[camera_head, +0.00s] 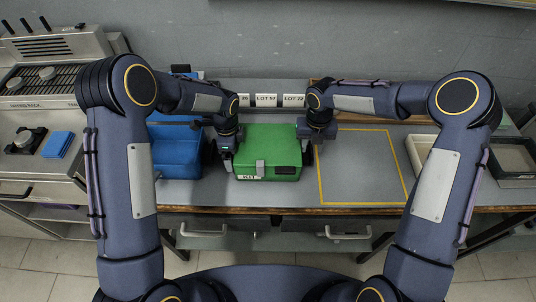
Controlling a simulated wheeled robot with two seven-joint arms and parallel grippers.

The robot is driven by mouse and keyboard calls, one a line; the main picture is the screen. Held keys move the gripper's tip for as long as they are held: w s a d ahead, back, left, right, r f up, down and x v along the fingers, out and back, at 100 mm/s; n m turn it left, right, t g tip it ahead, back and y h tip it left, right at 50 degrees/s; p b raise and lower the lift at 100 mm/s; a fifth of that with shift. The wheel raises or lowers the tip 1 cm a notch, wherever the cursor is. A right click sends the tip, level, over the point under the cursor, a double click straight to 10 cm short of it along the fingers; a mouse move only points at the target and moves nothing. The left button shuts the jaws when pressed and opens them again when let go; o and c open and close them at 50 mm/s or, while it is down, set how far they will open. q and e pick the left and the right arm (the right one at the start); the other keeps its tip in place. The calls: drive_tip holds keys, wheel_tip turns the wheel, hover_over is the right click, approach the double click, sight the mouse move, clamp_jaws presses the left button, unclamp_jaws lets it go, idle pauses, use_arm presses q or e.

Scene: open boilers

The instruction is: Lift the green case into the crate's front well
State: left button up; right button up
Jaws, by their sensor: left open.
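The green case (268,150), with a grey latch and a white "KIT" label on its front, is in the middle of the bench near the front edge. My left gripper (227,158) is open at the case's left side. My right gripper (309,155) is at its right side; its fingers are too small and dark to tell whether they are open or shut. I cannot tell whether either touches the case.
A yellow-outlined bench area (362,165) to the right is empty. White "LOT" cards (266,100) stand behind. A drying rack (42,80) is at the left.

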use_arm(q)
drive_tip(key=shift+f, duration=0.4)
use_arm(e)
drive_tip(key=shift+f, duration=0.35)
use_arm(q)
drive_tip(key=shift+c, duration=0.3)
use_arm(e)
drive_tip(key=shift+c, duration=0.3)
use_arm(q)
drive_tip(key=c, duration=0.7)
use_arm(e)
clamp_jaws()
use_arm(q)
drive_tip(key=shift+r, duration=0.1)
drive_tip(key=c, duration=0.7)
